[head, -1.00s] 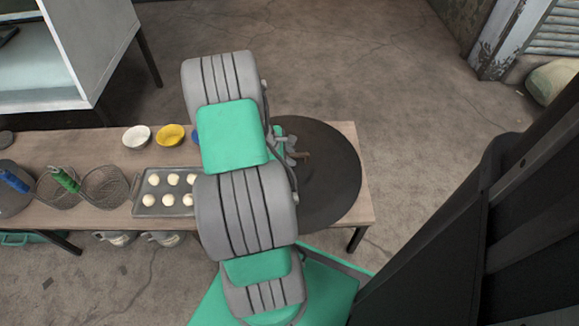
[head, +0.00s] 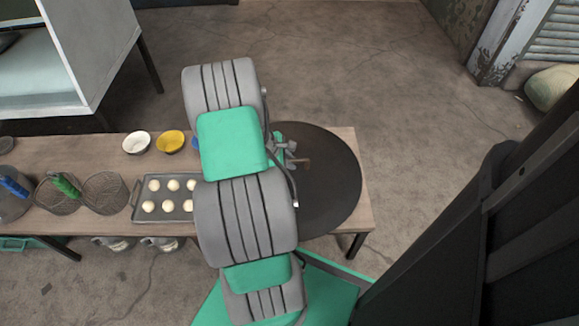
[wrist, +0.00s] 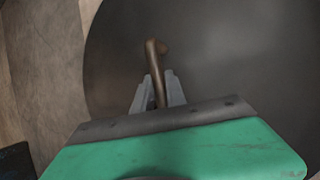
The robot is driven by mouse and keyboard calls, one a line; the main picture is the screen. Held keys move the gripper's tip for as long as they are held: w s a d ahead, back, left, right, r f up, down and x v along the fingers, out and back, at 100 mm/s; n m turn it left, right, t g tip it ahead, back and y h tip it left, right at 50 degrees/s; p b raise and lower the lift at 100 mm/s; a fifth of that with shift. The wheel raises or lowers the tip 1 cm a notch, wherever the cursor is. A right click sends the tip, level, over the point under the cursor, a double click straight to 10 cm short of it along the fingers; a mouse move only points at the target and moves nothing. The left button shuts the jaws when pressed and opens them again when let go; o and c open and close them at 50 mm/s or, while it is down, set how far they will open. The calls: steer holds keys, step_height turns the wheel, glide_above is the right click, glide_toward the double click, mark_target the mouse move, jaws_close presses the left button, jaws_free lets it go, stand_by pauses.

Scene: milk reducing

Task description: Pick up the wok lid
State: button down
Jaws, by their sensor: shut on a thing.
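The wok lid is a large dark round disc (head: 330,180) at the right end of the wooden table in the head view; my arm covers its left part. Its dark surface fills much of the wrist view (wrist: 240,60). A brown curved handle (wrist: 156,62) rises from it. My gripper (wrist: 158,95) is shut on this handle, one grey finger on each side of it. In the head view my gripper (head: 290,158) shows small beside my arm, at the handle. I cannot tell whether the lid is lifted or what lies under it.
The wooden table (head: 110,222) runs leftward. On it are a tray with several pale buns (head: 152,207), a white bowl (head: 137,143), a yellow bowl (head: 170,141) and wire strainers (head: 104,192). A grey cabinet (head: 112,50) stands behind left. Floor beyond the table is clear.

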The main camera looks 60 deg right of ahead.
steer(key=r+p, duration=0.1)
steer(key=r, duration=0.2)
steer(key=r+p, duration=0.1)
steer(key=shift+w+a+r+p, duration=0.1)
steer(key=shift+w+r+p, duration=0.05)
steer(key=shift+w+p, duration=0.15)
steer(key=w+a+r+p, duration=0.5)
steer(key=w+a+r, duration=0.2)
steer(key=a, duration=0.4)
steer(key=shift+v, duration=0.9)
